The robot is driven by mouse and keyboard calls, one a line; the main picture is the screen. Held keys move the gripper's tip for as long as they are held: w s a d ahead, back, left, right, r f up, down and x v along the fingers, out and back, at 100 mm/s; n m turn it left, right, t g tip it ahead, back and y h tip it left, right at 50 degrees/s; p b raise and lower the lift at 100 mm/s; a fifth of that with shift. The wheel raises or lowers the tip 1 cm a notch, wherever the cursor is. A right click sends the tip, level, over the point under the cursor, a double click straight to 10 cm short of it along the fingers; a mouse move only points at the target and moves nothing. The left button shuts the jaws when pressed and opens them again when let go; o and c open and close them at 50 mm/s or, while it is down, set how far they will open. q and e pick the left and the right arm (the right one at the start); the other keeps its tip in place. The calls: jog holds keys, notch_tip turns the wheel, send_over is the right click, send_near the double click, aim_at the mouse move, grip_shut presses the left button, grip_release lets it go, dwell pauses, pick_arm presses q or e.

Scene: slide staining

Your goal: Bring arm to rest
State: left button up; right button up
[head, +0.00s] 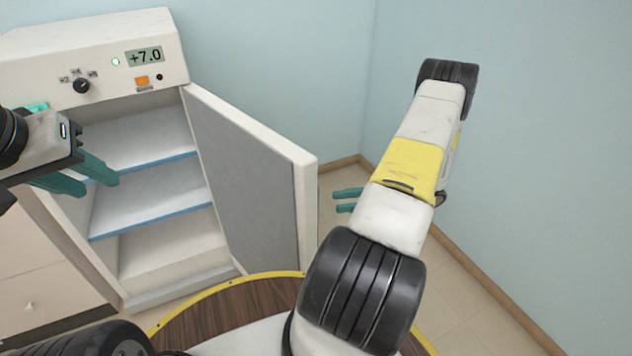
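My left gripper (98,176) is at the left, in front of the open cabinet. Its teal fingers are spread apart with nothing between them. My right arm (412,165) reaches up through the right half of the head view, with a yellow panel on it. The teal fingertips of my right gripper (347,200) stick out to the left from behind that arm. They look parallel with a gap between them, and nothing shows in the gap. The rest of the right gripper is hidden behind the arm.
A white refrigerator cabinet (90,45) with a "+7.0" display stands at the left. Its door (255,180) is swung open to the right, and its blue-edged shelves (150,197) look empty. A drawer unit (35,295) is at the lower left. Blue walls (545,130) meet at a corner behind my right arm.

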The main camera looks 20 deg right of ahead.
dwell(0.3)
jog(key=w+r+m+t+h, duration=0.1)
jog(key=w+r+t+h, duration=0.3)
jog(key=w, duration=0.6)
jog(key=w+r+m+t+h, duration=0.1)
jog(key=w+r+t+h, duration=0.1)
jog(key=w+r+h, duration=0.45)
jog(key=w+r+m+t+h, duration=0.1)
jog(key=w+r+m+h, duration=0.2)
jog(key=r, duration=0.5)
jog(key=w+r+m+t+h, duration=0.1)
jog(key=w+r+m+h, duration=0.15)
jog(key=r, duration=0.65)
jog(key=s+a+r+m+g+h, duration=0.25)
jog(key=s+a+r+m, duration=0.2)
jog(key=s, duration=0.45)
jog(key=s+a+f+m+g+y, duration=0.1)
jog(key=s+a+g, duration=0.1)
jog(key=s+a, duration=0.5)
jog(key=s+a+f+m+g+y, duration=0.1)
jog(key=s+a, duration=0.6)
jog(key=s, duration=0.7)
jog(key=shift+s+f+g+y, duration=0.3)
jog(key=shift+s+g+y, duration=0.15)
jog(key=shift+y, duration=0.2)
